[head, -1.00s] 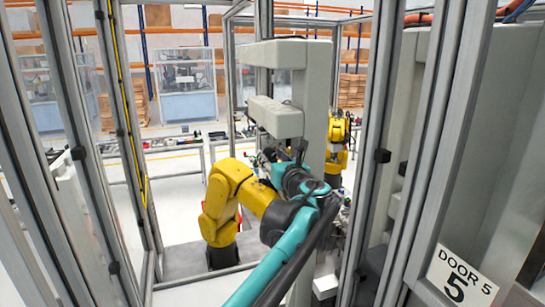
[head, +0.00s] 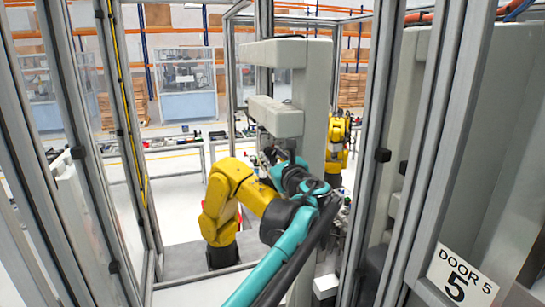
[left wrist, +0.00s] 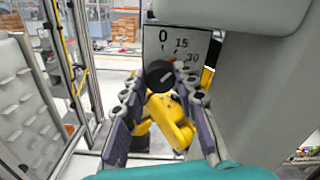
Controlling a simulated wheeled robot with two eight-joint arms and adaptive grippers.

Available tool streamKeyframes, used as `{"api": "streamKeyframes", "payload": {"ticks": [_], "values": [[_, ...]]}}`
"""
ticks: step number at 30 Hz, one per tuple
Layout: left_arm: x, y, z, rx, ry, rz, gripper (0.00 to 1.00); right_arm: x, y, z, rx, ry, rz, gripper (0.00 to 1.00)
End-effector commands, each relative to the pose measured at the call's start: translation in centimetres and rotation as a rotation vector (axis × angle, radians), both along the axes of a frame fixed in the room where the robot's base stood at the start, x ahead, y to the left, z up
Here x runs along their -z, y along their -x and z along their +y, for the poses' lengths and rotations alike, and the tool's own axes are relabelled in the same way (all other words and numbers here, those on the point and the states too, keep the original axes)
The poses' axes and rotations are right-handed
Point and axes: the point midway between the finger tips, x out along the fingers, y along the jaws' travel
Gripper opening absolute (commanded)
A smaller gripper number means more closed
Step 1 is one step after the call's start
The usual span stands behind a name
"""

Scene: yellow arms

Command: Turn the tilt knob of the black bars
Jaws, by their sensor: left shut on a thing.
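The tilt knob (left wrist: 160,75) is a round black knob with a pale line on its face, slanting to the upper right. It sits at the lower edge of a white dial plate (left wrist: 182,42) marked 0, 15 and 30, with a small red mark beside it. My left gripper (left wrist: 161,84) is shut on the knob, one finger on each side. In the head view this gripper (head: 272,158) is small and partly hidden by the teal wrist. I cannot make out the black bars clearly. My right gripper is not in view.
A grey machine column (head: 317,110) stands beside my arm. A yellow robot arm (head: 222,205) is close on the left, and another (head: 338,145) stands behind. Metal frame posts (head: 374,150) and a Door 5 sign (head: 463,275) are at the right.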

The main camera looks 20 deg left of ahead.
Motion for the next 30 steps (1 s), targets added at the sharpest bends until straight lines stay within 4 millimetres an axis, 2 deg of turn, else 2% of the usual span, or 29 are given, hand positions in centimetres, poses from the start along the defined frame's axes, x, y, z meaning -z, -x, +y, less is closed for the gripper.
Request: {"api": "streamKeyframes", "payload": {"ticks": [9, 25, 26, 27, 28, 30], "values": [[-0.03, 0.01, 0.04, 0.0, 0.113, -0.077, 0.0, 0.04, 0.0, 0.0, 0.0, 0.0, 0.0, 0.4], [-0.04, 0.02, 0.04, 0.0, 0.137, -0.094, 0.0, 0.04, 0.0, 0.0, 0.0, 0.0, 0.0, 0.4], [-0.04, 0.02, 0.04, 0.0, 0.137, -0.094, 0.34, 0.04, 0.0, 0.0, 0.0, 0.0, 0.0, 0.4], [-0.04, 0.02, 0.04, 0.0, 0.137, -0.094, 0.44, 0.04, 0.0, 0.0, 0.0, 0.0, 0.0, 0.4], [-0.03, 0.01, 0.04, 0.0, 0.137, -0.094, 0.49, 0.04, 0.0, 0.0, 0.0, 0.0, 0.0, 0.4], [-0.03, 0.01, 0.04, 0.0, 0.137, -0.094, 0.49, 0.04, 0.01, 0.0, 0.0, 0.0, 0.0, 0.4]]}}
